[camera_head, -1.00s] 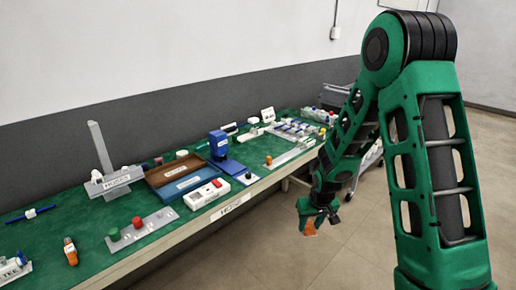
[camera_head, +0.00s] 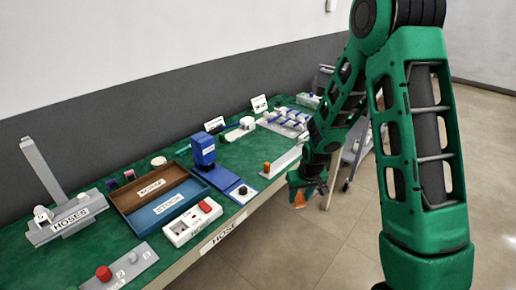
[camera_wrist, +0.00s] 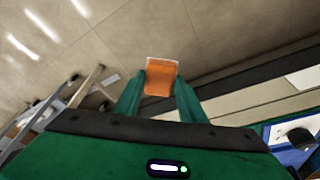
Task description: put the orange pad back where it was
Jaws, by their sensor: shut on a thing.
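My gripper (camera_head: 302,190) is shut on the orange pad (camera_head: 299,200) and holds it over the floor, in front of the bench's near edge. In the wrist view the orange pad (camera_wrist: 160,78) sits between the two green fingertips, with a pale strip along its far edge. The parts of the pad behind the fingers are hidden. I cannot tell from these frames which spot on the bench the pad came from.
The green bench (camera_head: 150,165) runs along the wall. Open floor lies right of the bench.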

